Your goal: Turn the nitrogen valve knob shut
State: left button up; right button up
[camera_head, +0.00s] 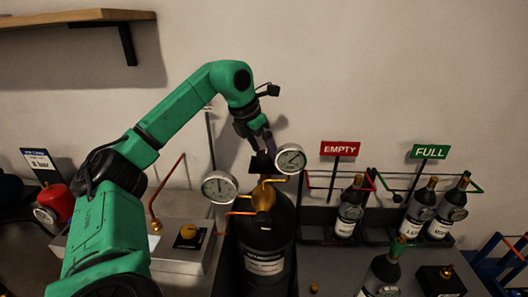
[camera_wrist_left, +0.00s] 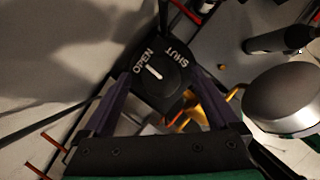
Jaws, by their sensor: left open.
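The black valve knob (camera_head: 262,163) sits on top of a dark gas cylinder (camera_head: 264,240) with a brass-coloured fitting. In the left wrist view the dial with the knob (camera_wrist_left: 166,84) shows the words OPEN and SHUT, and its white mark lies on the OPEN side. My left gripper (camera_head: 262,143) is directly above the knob, pointing down. In the left wrist view its two dark fingers (camera_wrist_left: 160,90) are spread, one on each side of the dial. I cannot tell whether they touch it. My right gripper is not in view.
Two round gauges, a left one (camera_head: 220,187) and a right one (camera_head: 290,159), flank the knob closely. Bottles stand at the right below an EMPTY sign (camera_head: 340,149) and a FULL sign (camera_head: 430,152). A red extinguisher-like cylinder (camera_head: 60,203) is at the left.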

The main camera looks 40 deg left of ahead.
pick_arm(q)
jog(key=shift+d, duration=0.1)
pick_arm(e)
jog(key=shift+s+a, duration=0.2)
pick_arm(q)
jog(key=shift+f, duration=0.1)
jog(key=c, duration=1.4)
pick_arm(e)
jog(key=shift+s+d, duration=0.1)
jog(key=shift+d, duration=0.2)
